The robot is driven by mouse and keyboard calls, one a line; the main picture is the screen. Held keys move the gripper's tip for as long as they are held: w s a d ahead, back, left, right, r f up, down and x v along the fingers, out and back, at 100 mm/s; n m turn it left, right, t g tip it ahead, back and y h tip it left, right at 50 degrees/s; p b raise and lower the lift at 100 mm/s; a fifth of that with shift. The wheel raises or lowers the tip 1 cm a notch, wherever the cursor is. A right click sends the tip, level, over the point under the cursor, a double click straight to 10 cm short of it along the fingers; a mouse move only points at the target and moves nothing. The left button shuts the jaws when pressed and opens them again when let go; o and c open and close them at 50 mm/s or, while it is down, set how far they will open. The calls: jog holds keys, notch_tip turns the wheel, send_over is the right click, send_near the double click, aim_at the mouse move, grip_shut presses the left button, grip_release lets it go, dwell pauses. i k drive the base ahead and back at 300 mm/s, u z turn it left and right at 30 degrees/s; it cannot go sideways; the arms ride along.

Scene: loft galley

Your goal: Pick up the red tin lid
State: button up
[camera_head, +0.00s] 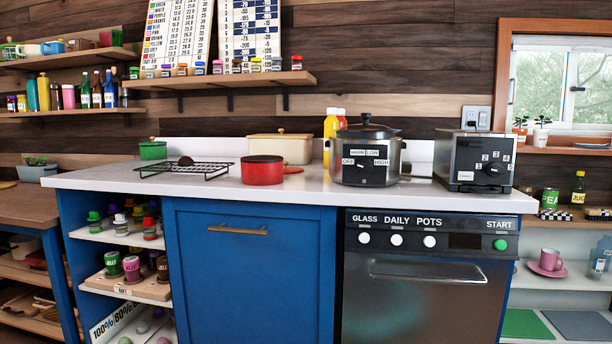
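A round red tin (262,171) stands on the white counter, left of the middle. A flat red piece (292,170) shows low on the counter at the tin's right side, partly hidden behind it. It looks like the red tin lid lying flat, but it is too small to be sure. My gripper is not in view.
On the white counter (220,187), a black wire rack (185,170) stands left of the tin. A cream box (280,148) and yellow bottle (331,126) stand behind. A slow cooker (366,155) and toaster (474,160) stand to the right. The counter's front strip is clear.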

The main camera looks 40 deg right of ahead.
aim_at(287, 170)
jog(key=k, duration=0.25)
jog(key=z, duration=1.55)
jog(key=i, duration=1.25)
jog(key=z, duration=2.45)
jog(key=k, duration=0.75)
